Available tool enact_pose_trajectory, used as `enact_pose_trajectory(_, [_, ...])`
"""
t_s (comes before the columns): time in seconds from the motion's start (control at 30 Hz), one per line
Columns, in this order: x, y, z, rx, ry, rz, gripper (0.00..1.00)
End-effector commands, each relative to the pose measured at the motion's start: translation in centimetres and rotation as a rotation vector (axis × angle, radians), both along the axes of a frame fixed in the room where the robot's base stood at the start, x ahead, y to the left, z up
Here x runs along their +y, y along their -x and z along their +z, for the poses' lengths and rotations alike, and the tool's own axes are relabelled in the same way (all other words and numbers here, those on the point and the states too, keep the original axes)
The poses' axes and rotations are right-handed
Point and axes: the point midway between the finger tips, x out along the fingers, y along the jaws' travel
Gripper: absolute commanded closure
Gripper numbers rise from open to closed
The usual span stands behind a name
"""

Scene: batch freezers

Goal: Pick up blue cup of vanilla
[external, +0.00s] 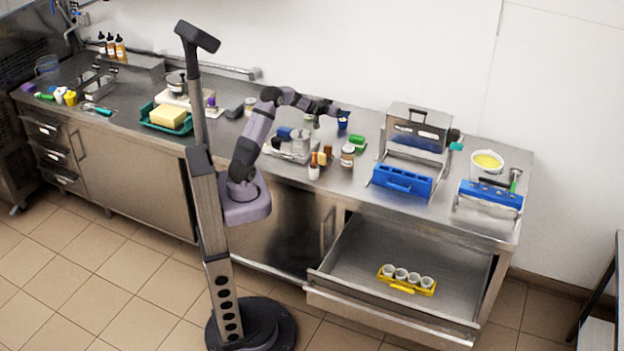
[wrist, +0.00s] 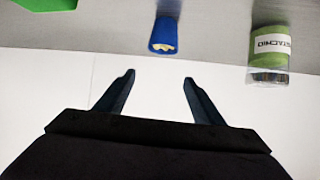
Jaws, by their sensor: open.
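The blue cup (external: 343,119) stands near the back of the steel counter, close to the wall. In the wrist view the blue cup (wrist: 164,35) shows pale cream contents at its opening, just beyond the fingertips and roughly centred between them. My gripper (external: 338,109) is at the cup in the external view, seen small there. In the wrist view my gripper (wrist: 159,78) is open with nothing between its fingers. I cannot tell the exact gap between fingertips and cup.
A green pistachio jar (wrist: 269,50) stands right of the cup in the wrist view. A green object (external: 358,144) lies near the cup. Bottles and jars (external: 347,155) stand in front, with a blue-fronted machine (external: 402,181) to the right. The drawer (external: 395,310) below is open.

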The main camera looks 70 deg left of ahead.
Motion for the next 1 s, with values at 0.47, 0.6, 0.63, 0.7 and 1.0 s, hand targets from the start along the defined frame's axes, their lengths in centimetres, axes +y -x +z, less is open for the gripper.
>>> enact_pose_trajectory(0.47, [-0.1,0.0,-2.7,0.002,0.002,0.0,0.38])
enact_pose_trajectory(0.6, [-0.1,0.0,-4.7,0.004,0.003,0.0,0.38])
enact_pose_trajectory(0.63, [-0.1,0.0,-5.2,0.004,0.003,0.0,0.38])
enact_pose_trajectory(0.7, [0.4,-0.6,-5.5,0.001,0.001,0.0,0.38])
enact_pose_trajectory(1.0, [1.4,-2.2,-6.5,0.0,0.0,0.0,0.38])
